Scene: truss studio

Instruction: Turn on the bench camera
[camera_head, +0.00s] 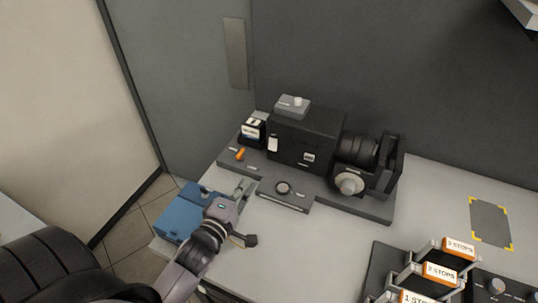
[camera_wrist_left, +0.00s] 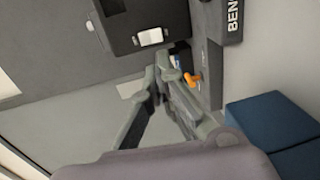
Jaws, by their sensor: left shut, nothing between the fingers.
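The bench camera (camera_head: 318,128) is a black box body with a lens (camera_head: 358,151) at its right, on a grey base plate (camera_head: 376,206) on the bench. A small orange lever (camera_head: 239,155) sits at the left end of the base; in the left wrist view the orange lever (camera_wrist_left: 192,78) is just right of my fingertips. A white rocker (camera_wrist_left: 150,37) shows on a dark face above them. My left gripper (camera_head: 245,186) is shut and empty, in front of the base's left end, below the lever in the picture. In the left wrist view its fingers (camera_wrist_left: 158,72) point at the base. My right gripper is not in view.
A blue box (camera_head: 181,211) lies at the bench's left edge, beside my left gripper; it also shows in the left wrist view (camera_wrist_left: 272,118). A rack with orange-edged "STOPS" labels (camera_head: 441,272) stands front right. Bare bench (camera_head: 300,248) lies between. A grey wall stands behind.

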